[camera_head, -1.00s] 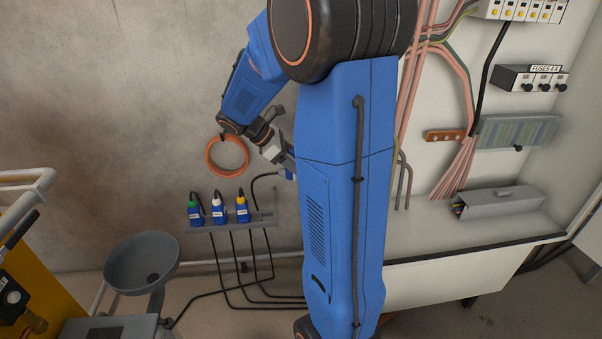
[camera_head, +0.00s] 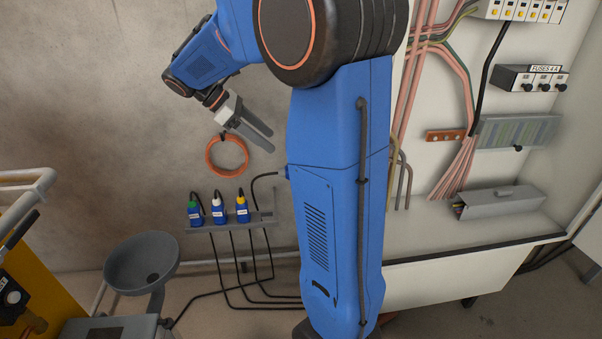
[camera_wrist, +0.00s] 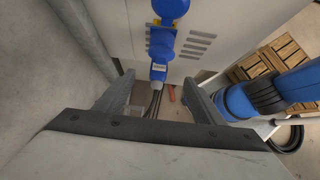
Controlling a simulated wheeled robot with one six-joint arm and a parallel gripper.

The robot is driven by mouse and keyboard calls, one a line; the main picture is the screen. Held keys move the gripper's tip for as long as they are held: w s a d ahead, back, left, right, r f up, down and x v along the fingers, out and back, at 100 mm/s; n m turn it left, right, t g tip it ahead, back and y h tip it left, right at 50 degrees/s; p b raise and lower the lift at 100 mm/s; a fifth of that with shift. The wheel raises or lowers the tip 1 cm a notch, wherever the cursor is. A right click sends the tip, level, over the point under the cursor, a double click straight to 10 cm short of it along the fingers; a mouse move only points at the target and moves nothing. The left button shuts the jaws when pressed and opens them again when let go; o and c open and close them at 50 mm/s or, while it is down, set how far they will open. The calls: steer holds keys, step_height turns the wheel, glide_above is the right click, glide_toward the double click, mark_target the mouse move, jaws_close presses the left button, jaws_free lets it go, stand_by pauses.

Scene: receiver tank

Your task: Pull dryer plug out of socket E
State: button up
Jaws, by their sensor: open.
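In the wrist view, a blue plug (camera_wrist: 158,70) with a pale label sits at the lower end of a blue socket (camera_wrist: 162,42) on a pale panel. Dark cable hangs below it. I cannot tell how deep the plug sits, and the socket letter is not readable. My gripper (camera_wrist: 158,100) is open and empty, its fingers apart on either side of the view with the plug beyond them. In the head view my gripper (camera_head: 271,141) is up and left of a small blue part (camera_head: 287,172) with a black cable, mostly hidden behind my arm.
A wall rack (camera_head: 228,225) holds three blue plugs with green, white and yellow tops. An orange ring (camera_head: 227,156) hangs on the wall close below my gripper. A grey funnel (camera_head: 141,262) stands lower left. Wooden crates (camera_wrist: 270,62) show at right in the wrist view.

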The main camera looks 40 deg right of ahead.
steer(key=shift+v, duration=0.9)
steer(key=x, duration=0.8)
steer(key=shift+s+d+f, duration=0.1)
steer(key=shift+s+d, duration=0.05)
steer(key=shift+x, duration=4.45)
steer(key=shift+c, duration=0.3)
